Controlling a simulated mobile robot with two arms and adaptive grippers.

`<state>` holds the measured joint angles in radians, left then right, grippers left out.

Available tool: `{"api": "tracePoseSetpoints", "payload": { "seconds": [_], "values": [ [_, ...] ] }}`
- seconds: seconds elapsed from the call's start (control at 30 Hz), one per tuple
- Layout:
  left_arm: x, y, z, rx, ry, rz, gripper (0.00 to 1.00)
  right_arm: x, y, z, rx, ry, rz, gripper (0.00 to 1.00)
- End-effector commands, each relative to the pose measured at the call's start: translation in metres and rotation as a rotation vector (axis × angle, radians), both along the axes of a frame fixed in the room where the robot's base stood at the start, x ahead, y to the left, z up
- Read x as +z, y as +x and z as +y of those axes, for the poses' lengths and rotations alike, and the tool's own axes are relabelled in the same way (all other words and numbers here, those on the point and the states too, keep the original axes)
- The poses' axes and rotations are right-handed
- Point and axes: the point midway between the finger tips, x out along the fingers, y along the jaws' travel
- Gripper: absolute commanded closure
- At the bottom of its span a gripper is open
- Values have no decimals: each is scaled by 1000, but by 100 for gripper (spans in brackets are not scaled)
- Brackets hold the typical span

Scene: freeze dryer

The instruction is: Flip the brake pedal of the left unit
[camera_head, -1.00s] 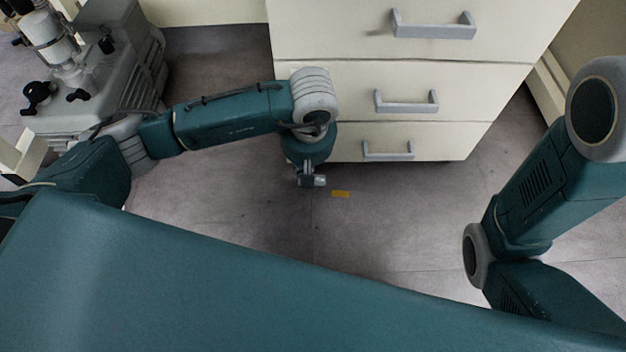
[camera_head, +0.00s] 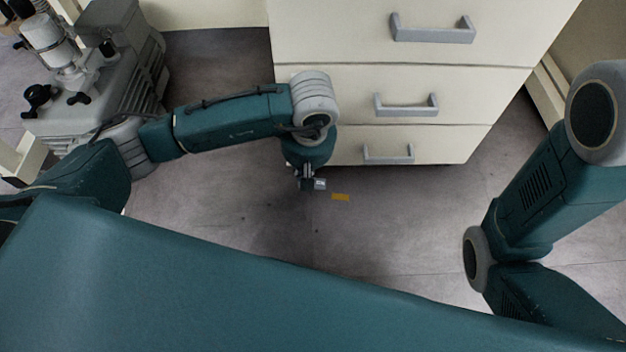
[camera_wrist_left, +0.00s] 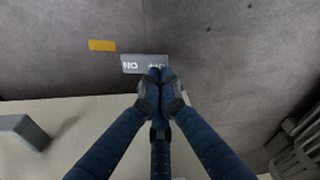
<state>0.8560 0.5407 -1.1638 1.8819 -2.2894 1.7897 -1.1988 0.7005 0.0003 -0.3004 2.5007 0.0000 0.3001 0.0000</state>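The brake pedal (camera_head: 320,184) is a small grey plate low at the floor, by the bottom front of the drawer unit. It also shows in the left wrist view (camera_wrist_left: 132,64), with white lettering partly covered by my fingertips. My left gripper (camera_head: 308,184) reaches down beside the pedal. In the left wrist view its fingers (camera_wrist_left: 158,76) are together and overlap the pedal's lower edge; I cannot tell whether they touch it. The caster under the pedal is hidden. My right arm shows at the right of the head view, but its gripper is out of view.
The cream drawer unit (camera_head: 350,145) with grey handles stands right behind the gripper. A yellow mark (camera_head: 340,197) lies on the floor beside the pedal. A grey pump (camera_head: 115,75) stands at the left. The grey floor (camera_head: 400,230) in front is clear.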

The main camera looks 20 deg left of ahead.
Motion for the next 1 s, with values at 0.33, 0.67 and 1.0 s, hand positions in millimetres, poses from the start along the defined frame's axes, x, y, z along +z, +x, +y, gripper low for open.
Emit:
{"api": "tracePoseSetpoints", "payload": {
  "seconds": [0.33, 0.67, 1.0],
  "values": [
    [-1, 0, 0, 0, 0, 0, 100, 0, 0, 0, 0, 0, 1, 60],
    [-6, 0, 0, 0, 1, 1, 100, -2, 0, 0, -1, 0, 1, 60],
    [-11, 0, 0, 0, 1, 1, 100, -4, 1, 0, -1, 0, 1, 60]
  ]
}}
